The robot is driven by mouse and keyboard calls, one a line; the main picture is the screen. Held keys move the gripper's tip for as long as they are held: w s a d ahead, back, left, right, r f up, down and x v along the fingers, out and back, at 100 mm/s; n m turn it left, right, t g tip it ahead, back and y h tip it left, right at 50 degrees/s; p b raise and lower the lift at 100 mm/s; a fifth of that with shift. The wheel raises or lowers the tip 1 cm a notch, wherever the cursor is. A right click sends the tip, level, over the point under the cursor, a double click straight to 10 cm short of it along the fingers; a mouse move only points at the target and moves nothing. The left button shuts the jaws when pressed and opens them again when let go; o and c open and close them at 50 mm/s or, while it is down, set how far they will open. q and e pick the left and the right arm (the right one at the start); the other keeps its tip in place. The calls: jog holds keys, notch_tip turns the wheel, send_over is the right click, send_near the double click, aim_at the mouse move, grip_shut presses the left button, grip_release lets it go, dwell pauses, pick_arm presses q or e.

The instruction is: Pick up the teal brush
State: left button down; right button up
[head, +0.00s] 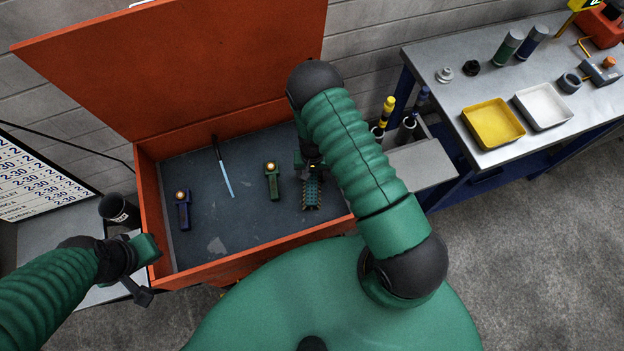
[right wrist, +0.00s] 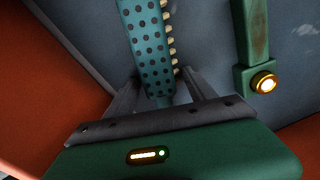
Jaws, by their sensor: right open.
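The teal brush (head: 312,193) lies on the floor of the orange box, towards its right side. In the right wrist view the brush (right wrist: 154,45) shows a teal face with dark dots and pale bristles along one edge. My right gripper (head: 310,170) is open over the end of the brush nearer the back wall. In the right wrist view its two fingers (right wrist: 160,88) stand on either side of the brush end; I cannot tell whether they touch it. My left gripper (head: 142,268) is beside the box's front left corner, and its jaws are unclear.
In the orange box (head: 149,205) also lie a green torch (head: 272,182), a blue torch (head: 183,212) and a thin black-and-light-blue stick (head: 223,170). The lid (head: 190,60) stands open behind. A workbench with a yellow tray (head: 493,123) is at right.

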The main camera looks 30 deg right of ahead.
aim_at(312, 173)
grip_shut()
dwell(0.4)
notch_tip(312, 173, up, 10)
jog(key=shift+b, duration=0.65)
